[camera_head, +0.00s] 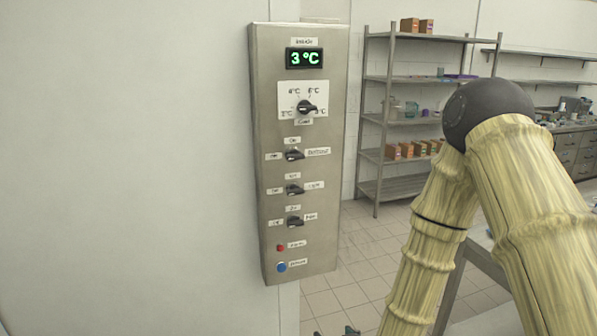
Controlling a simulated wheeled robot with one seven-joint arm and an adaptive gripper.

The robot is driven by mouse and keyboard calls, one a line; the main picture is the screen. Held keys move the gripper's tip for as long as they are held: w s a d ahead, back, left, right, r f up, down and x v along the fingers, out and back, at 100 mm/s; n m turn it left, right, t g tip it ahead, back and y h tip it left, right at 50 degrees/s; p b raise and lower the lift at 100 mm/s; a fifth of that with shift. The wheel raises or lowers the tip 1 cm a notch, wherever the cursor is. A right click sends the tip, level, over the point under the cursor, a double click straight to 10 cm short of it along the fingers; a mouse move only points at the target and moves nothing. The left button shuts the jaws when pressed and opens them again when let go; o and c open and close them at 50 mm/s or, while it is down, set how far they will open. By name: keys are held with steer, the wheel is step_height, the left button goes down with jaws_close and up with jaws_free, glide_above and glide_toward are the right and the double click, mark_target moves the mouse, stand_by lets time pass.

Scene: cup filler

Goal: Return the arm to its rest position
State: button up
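My arm (540,215) fills the right side of the view, with pale bamboo-like links and a dark rounded elbow joint at the top. The elbow is bent, and the nearer-to-centre link runs down to the bottom edge. Small dark bits (350,331) show at the bottom edge left of that link. They may be part of my gripper, but too little shows to tell whether it is open or shut or holds anything.
A steel control panel (262,150) with a green 3 °C display (305,58), several knobs, a red button and a blue button is on the pale wall at left. Behind stand a metal shelf rack (376,120) with boxes and a counter (575,150). Tiled floor (350,270) shows between.

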steer(key=s+d+f+m+g+h, duration=0.1)
steer(key=s+d+f+g, duration=0.25)
steer(key=s+f, duration=0.5)
steer(key=s+d+f+m+g+h, duration=0.1)
steer(key=s+d+f+g, duration=0.25)
steer(key=s+f, duration=0.5)
steer(key=s+d+f+g, duration=0.2)
steer(key=s+d+f, duration=0.1)
steer(key=s, duration=0.5)
steer(key=s+d+f+g+h, duration=0.1)
steer(key=s+d+f+g, duration=0.1)
steer(key=s, duration=0.6)
steer(key=shift+d+f+m, duration=0.4)
steer(key=shift+d+f, duration=0.25)
steer(key=shift+f, duration=0.3)
